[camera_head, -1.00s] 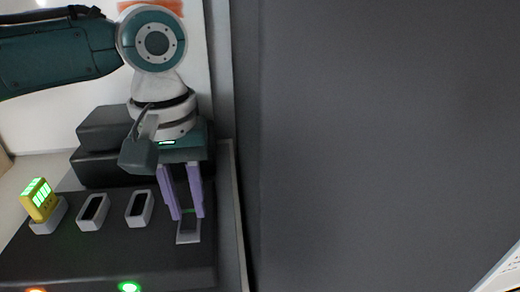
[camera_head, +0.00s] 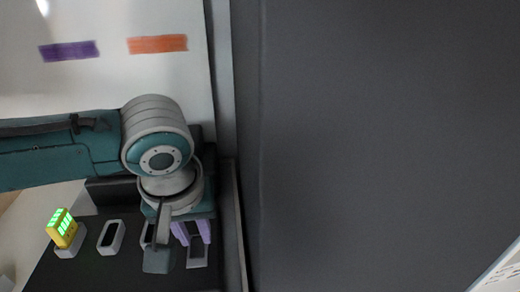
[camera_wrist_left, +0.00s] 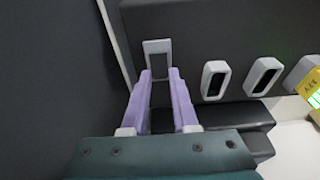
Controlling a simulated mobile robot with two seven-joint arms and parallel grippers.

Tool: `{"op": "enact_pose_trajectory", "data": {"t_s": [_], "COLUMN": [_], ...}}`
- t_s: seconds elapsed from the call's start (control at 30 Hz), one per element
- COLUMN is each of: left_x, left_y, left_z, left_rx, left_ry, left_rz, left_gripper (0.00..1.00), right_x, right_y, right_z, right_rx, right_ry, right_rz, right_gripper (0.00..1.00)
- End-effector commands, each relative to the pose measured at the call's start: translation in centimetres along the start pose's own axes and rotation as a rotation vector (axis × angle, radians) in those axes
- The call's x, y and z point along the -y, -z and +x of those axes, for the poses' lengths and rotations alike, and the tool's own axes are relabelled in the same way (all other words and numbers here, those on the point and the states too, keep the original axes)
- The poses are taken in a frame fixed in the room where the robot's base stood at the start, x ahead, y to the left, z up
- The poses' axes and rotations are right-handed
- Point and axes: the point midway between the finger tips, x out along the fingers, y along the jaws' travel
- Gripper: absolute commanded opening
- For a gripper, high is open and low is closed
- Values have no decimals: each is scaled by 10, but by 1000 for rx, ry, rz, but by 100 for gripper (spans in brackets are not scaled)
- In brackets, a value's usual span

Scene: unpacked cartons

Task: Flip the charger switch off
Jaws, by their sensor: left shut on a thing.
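The charger is a dark box (camera_head: 120,272) at the lower left of the head view, with a row of grey-framed sockets on it. The rightmost grey-framed fitting (camera_head: 197,262), which looks like the charger switch, also shows in the left wrist view (camera_wrist_left: 157,46). My left gripper (camera_head: 200,243) points down at it. Its purple fingertips (camera_wrist_left: 160,72) are at the fitting's near end, one on each side, shut on it. The exact contact is hard to see. My right gripper is not in view.
A yellow battery (camera_head: 62,228) with green lit bars stands in the leftmost socket. Two empty sockets, one of them (camera_head: 111,237) in clear view, lie between it and the switch. A large dark grey panel (camera_head: 380,140) fills the right side.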

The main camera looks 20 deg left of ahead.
Motion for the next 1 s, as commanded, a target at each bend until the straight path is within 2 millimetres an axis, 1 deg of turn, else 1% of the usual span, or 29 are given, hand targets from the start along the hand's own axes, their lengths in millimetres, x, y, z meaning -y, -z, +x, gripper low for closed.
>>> {"op": "enact_pose_trajectory", "data": {"t_s": [0.03, 0.37, 0.4, 0.67, 0.9, 1.0], "left_x": [0, 0, 0, 0, 0, -1], "left_y": [-1, -1, -1, -1, -1, -1], "left_z": [-4, -1, -1, -1, -2, -9], "left_rx": [-9, -25, -25, -25, -25, -25], "left_ry": [2, -1, -1, -2, -2, -3], "left_rz": [1, 2, 2, 1, 1, 2], "left_gripper": [0, 0, 28, 57, 57, 57], "right_x": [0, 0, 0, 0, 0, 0], "right_y": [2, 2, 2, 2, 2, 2], "right_z": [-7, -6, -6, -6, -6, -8], "right_rx": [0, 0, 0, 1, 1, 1], "right_ry": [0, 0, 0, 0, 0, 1], "right_rz": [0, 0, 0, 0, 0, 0], "right_gripper": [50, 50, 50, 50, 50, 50]}}
